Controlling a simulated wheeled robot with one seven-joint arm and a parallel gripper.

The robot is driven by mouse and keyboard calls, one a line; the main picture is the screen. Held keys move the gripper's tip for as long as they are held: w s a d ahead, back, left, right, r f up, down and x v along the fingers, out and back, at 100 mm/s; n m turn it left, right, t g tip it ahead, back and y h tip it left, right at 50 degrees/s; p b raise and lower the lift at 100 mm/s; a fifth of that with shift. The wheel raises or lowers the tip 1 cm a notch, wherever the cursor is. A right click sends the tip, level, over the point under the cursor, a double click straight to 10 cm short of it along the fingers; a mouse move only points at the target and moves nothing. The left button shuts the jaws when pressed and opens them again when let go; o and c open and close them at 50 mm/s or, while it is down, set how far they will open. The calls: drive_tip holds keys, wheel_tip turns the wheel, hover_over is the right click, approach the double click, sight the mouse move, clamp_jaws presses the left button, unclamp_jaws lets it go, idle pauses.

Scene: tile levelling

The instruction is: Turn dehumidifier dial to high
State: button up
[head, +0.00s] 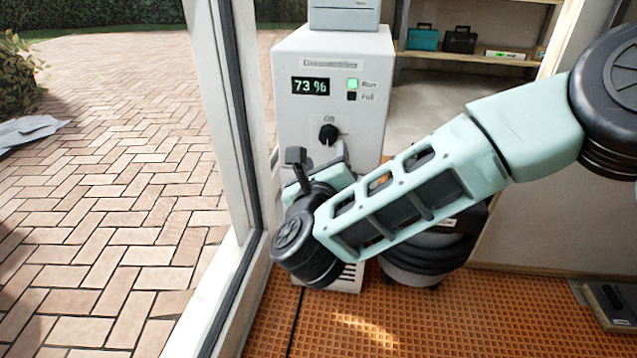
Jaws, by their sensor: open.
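The dehumidifier (290,120) is a white cabinet standing behind the window frame, with a display reading 73 % (310,86). Its green Run light (352,84) is lit and the Full light (351,97) beneath it is dark. The black dial (328,134) sits on the front under a small label that seems to read Off; other dial marks are hidden or too small to read. My gripper (318,160) is just below the dial, partly hidden by my own wrist. It is open and holds nothing that I can see. I cannot tell whether a finger touches the dial.
A white window frame (235,200) stands close to the left of my arm. A grey box (344,14) rests on the dehumidifier. A dark round-based object (425,262) stands behind my arm. Shelves with toolboxes (459,40) are at the back. Orange grid flooring (440,320) is open in front.

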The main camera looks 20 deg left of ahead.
drive_tip(key=p+v, duration=0.2)
drive_tip(key=v, duration=0.8)
drive_tip(key=shift+s+d+p, duration=0.15)
drive_tip(key=shift+s+p, duration=0.2)
wheel_tip(320, 180, up, 4)
drive_tip(key=a+n+g+y+p, duration=0.2)
drive_tip(key=n+g+y, duration=0.4)
drive_tip(key=n, duration=0.6)
drive_tip(key=s+d+r+n+g+h+p, duration=0.1)
drive_tip(key=s+d+n+g+h, duration=0.5)
drive_tip(key=d, duration=0.5)
drive_tip(key=s+d+r+n+g+h+p, duration=0.1)
drive_tip(key=s+d+n, duration=0.2)
drive_tip(key=d+n, duration=0.7)
drive_tip(key=s+d+r+n+g+h+p, duration=0.15)
drive_tip(key=s+d+n+g+h, duration=0.35)
drive_tip(key=d, duration=0.7)
wheel_tip(320, 180, up, 37)
drive_tip(key=y+p, duration=0.1)
drive_tip(key=p, duration=3.6)
drive_tip(key=shift+n+t, duration=0.3)
drive_tip(key=shift+t, duration=0.1)
